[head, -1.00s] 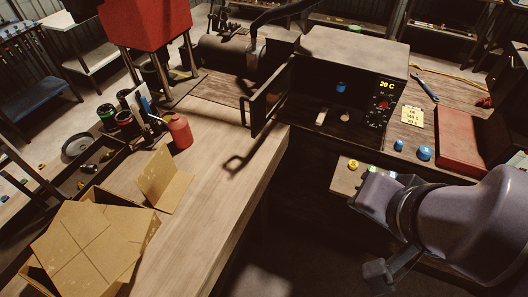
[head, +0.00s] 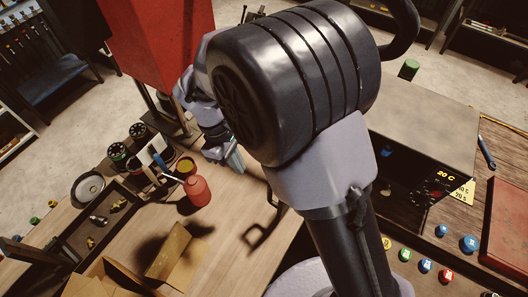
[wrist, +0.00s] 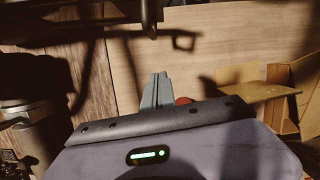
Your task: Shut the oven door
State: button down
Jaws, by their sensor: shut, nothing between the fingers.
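The oven (head: 425,125) is a grey box with a lit 20 C display, at the right of the head view. Its front is partly hidden by my arm. Its open door is mostly behind my arm; a dark piece (head: 274,198), probably the door's handle side, shows left of the arm. My gripper (head: 236,160) is out over the bench, left of the oven. The wrist view shows its two fingers (wrist: 157,88) together and empty. A dark bar (wrist: 148,18) at the top of that view may be part of the door; I cannot tell whether anything touches it.
A red bottle (head: 197,190) stands on the bench close to my gripper. Behind it are spools and a tool holder. Cardboard (head: 168,250) lies at the front left, and a red box (head: 160,45) stands at the back. Several coloured knobs (head: 425,265) are at the lower right.

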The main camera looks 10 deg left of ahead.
jog(key=s+d+f, duration=0.1)
jog(key=d+f, duration=0.5)
jog(key=f, duration=0.2)
jog(key=shift+f, duration=0.4)
jog(key=shift+s, duration=0.1)
jog(key=shift+s+d, duration=0.1)
jog(key=shift+s, duration=0.05)
